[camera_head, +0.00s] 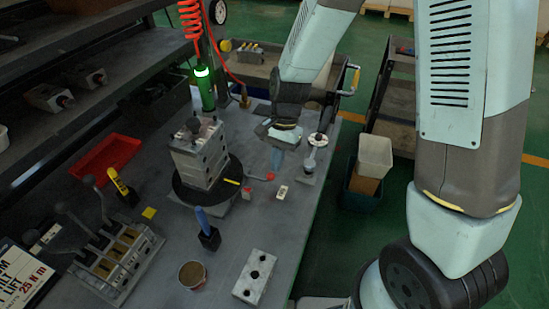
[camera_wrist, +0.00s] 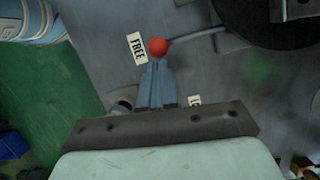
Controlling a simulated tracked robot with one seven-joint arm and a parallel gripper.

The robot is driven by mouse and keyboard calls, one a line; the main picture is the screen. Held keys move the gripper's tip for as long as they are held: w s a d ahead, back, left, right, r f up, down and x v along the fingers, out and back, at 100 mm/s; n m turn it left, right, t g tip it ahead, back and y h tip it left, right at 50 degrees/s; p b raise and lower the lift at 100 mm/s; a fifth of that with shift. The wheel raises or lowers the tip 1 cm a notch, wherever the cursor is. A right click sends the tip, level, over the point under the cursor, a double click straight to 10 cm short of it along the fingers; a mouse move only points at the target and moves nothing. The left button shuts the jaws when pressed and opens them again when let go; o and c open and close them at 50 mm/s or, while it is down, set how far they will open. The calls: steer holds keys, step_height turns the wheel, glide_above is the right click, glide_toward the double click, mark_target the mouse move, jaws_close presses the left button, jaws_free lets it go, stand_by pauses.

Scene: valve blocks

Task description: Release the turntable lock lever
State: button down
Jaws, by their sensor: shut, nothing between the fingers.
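The lock lever's red knob (camera_wrist: 158,47) is at the end of a thin grey rod (camera_wrist: 200,35), which runs right toward the dark round turntable (camera_wrist: 285,20) in the wrist view. The knob also shows in the head view (camera_head: 270,176), right of the turntable. A white FREE label (camera_wrist: 137,48) lies just left of the knob. A second label (camera_wrist: 195,100), reading "LO", is partly hidden by my gripper. My gripper (camera_wrist: 157,66) is shut and empty, its fingertips right at the knob in the picture; I cannot tell whether they touch. In the head view my gripper (camera_head: 276,168) points down above the knob.
A stacked metal valve block (camera_head: 200,155) stands on the turntable. A small pedestal fitting (camera_head: 313,155) stands close right of my gripper. A green tool (camera_head: 204,88) hangs on a red coiled hose behind. The bench front holds a drilled block (camera_head: 254,276) and a cup (camera_head: 192,275).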

stand_by(0.3)
steer(key=w, duration=0.1)
steer(key=w+d, duration=0.2)
steer(key=shift+w+r, duration=0.35)
steer(key=v, duration=1)
steer(key=shift+s, duration=0.15)
